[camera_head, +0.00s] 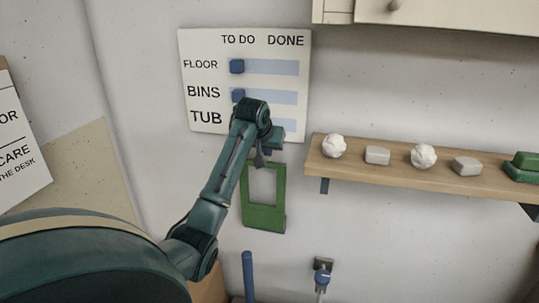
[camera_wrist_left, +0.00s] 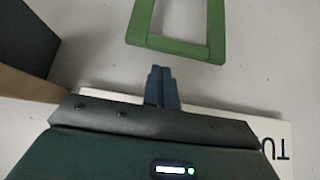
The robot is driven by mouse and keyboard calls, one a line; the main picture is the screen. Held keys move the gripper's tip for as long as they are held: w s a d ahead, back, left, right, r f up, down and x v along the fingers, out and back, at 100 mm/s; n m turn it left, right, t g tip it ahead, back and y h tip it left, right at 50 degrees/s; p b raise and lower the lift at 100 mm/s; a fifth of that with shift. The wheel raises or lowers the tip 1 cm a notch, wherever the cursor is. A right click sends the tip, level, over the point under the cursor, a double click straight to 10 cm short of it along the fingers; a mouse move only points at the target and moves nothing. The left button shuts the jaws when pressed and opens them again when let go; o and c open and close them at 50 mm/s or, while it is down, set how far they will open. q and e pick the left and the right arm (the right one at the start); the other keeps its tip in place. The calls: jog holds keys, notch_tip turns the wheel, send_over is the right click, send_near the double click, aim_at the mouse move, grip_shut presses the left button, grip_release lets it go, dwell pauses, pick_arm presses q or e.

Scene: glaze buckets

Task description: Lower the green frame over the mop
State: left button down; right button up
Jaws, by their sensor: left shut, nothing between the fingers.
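The green frame (camera_head: 263,217) is upright against the wall below the white board, with a rectangular opening in its upper part. In the left wrist view part of the green frame (camera_wrist_left: 180,47) shows beyond my fingertips, with a visible gap between. My left gripper (camera_head: 261,158) is just above the frame, partly hidden by its own wrist. In the left wrist view its fingers (camera_wrist_left: 160,72) are closed together and empty. I cannot tell which is the mop. My right gripper is not in view.
The white TO DO/DONE board (camera_head: 205,45) with blue sliders is behind my left wrist. A wooden shelf (camera_head: 400,174) to the right bears white lumps, grey blocks and a green item. A cabinet (camera_head: 440,14) hangs above it. The wall between frame and shelf is clear.

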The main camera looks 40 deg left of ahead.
pick_arm(q)
jog(key=x, duration=0.4)
jog(key=shift+w+a+f, duration=0.1)
jog(key=shift+w+f, duration=0.1)
jog(key=shift+f, duration=0.1)
jog(key=shift+f, duration=0.1)
